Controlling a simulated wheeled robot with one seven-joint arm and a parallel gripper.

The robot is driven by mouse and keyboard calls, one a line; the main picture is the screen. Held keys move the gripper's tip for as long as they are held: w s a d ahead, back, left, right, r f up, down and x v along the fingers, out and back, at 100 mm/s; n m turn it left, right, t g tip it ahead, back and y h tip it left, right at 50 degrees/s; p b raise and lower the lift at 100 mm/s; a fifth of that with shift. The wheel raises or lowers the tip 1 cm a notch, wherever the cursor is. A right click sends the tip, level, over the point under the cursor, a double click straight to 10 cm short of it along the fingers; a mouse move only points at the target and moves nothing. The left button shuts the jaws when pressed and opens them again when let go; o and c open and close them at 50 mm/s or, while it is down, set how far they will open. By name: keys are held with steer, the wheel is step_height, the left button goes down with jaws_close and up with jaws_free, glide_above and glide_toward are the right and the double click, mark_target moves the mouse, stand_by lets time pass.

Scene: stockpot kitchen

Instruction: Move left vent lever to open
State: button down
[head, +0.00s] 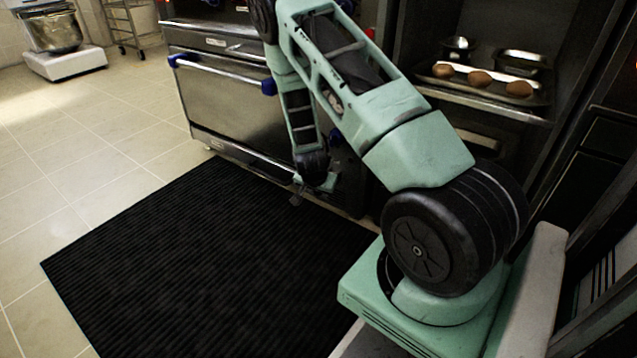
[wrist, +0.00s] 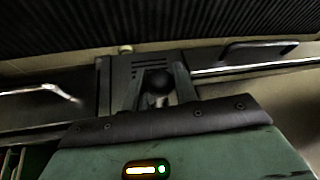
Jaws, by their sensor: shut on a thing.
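My gripper (head: 305,192) hangs low in front of the kitchen units, close to the floor mat, at the right end of the oven. In the wrist view, my gripper (wrist: 158,88) has its two dark fingers on either side of a round black knob (wrist: 157,80). The knob looks like the end of the vent lever, and the fingers are shut on it. The lever's shaft and slot are mostly hidden, so its exact position cannot be told. In the head view my arm and gripper hide the lever.
A steel oven (head: 228,103) with a blue-ended handle stands left of my arm. A rack with a tray (head: 452,86) of brown rolls is at the right. A ribbed black mat (head: 200,260) covers the floor in front.

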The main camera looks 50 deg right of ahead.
step_height(320, 180, down, 2)
steer(key=shift+h, duration=1.2)
steer(key=shift+d+f+n+t+h, duration=0.35)
steer(key=shift+f+h, duration=0.35)
steer(key=shift+h, duration=0.3)
steer(key=c, duration=1.1)
jaws_free()
steer(key=shift+f, duration=0.1)
steer(key=p+v, duration=0.8)
steer(key=v, duration=0.9)
steer(key=shift+a+p, duration=0.2)
steer(key=shift+p, duration=0.1)
